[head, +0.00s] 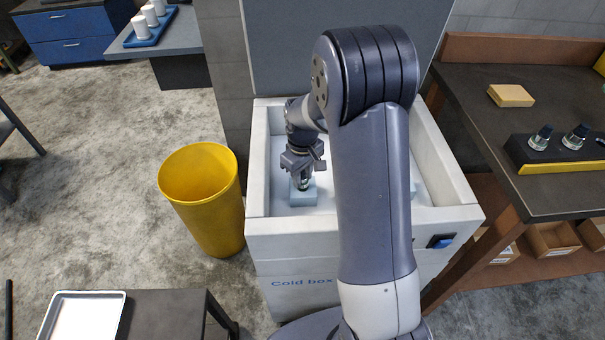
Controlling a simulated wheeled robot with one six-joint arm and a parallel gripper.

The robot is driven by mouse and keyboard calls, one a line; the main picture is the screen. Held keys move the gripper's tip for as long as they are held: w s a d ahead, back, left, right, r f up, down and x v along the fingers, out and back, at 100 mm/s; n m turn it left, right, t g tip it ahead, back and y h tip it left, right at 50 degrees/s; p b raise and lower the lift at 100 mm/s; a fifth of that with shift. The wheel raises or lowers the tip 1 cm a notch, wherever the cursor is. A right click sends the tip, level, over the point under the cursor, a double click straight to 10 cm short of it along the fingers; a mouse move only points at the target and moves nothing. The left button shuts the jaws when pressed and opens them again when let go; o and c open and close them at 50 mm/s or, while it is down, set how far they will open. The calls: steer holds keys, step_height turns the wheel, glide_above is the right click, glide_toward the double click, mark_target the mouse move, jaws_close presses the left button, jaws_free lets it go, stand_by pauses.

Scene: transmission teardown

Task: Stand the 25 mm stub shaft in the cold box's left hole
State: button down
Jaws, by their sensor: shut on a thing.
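The cold box (253,170) is a white open-topped box in the middle of the head view, with "Cold box" lettered on its front. Inside it at the left is a pale blue block (303,199). My gripper (303,174) points down over this block, inside the box walls. It is shut on the stub shaft (303,184), a small metallic piece that shows just below the jaws. The shaft's lower end meets the top of the block in the picture; I cannot tell how deep it sits in a hole. My arm hides the box's middle.
A yellow bin (198,175) stands left of the cold box. At the right, a dark bench (470,100) bears a tan block (511,95) and a black rack (550,155) with metal parts. A white tray (85,315) lies on a dark table at the lower left.

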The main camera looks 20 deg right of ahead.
steer(key=shift+f, duration=0.35)
steer(key=c, duration=1)
jaws_free()
step_height(320, 180, up, 11)
steer(key=shift+f+p, duration=0.1)
steer(key=shift+p, duration=0.25)
step_height(320, 180, down, 10)
steer(key=shift+f+b, duration=0.25)
steer(key=shift+b, duration=0.25)
steer(key=shift+r+p, duration=0.5)
steer(key=shift+r, duration=0.05)
